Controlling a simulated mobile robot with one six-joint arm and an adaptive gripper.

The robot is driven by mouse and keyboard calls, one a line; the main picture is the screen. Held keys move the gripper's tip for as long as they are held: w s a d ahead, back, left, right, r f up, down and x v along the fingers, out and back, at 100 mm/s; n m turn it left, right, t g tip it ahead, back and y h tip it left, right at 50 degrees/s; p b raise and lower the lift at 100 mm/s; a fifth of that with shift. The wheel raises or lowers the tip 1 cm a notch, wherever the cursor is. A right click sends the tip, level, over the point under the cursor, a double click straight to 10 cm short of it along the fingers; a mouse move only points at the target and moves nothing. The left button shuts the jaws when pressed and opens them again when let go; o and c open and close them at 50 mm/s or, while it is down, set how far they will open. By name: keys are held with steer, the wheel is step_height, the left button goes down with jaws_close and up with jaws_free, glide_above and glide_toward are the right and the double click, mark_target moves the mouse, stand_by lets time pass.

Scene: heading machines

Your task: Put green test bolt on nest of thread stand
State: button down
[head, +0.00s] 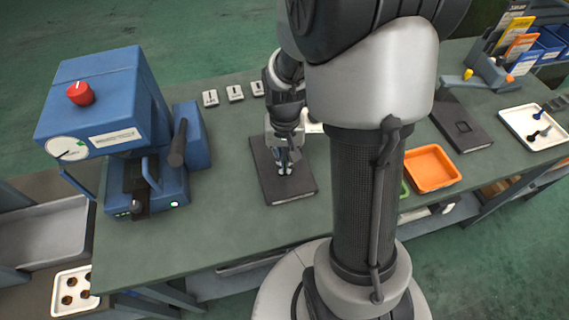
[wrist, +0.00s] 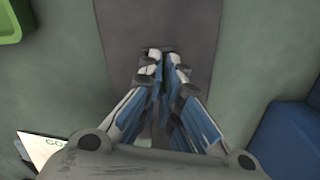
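My gripper (head: 284,171) points down over a dark rectangular mat (head: 299,189) on the bench. In the wrist view the two fingertips of my gripper (wrist: 164,58) come close together over the dark mat (wrist: 128,28). A small dark, slightly greenish patch shows between the tips. I cannot tell whether it is a bolt held there. I cannot make out the green test bolt for certain in either view. I cannot identify the nest of the thread stand with certainty. A blue-grey fixture with yellow and orange parts (head: 490,73) stands at the back right.
A blue machine with a red knob (head: 110,120) stands left of the mat. An orange tray (head: 432,167) and a white tray with dark parts (head: 538,133) lie to the right. A green tray (wrist: 10,22) shows in the wrist view. Small labelled blocks (head: 235,93) line the back.

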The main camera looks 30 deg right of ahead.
steer(key=shift+f, duration=0.4)
steer(key=shift+f, duration=0.2)
steer(key=c, duration=1.8)
jaws_free()
steer(key=shift+r, duration=0.15)
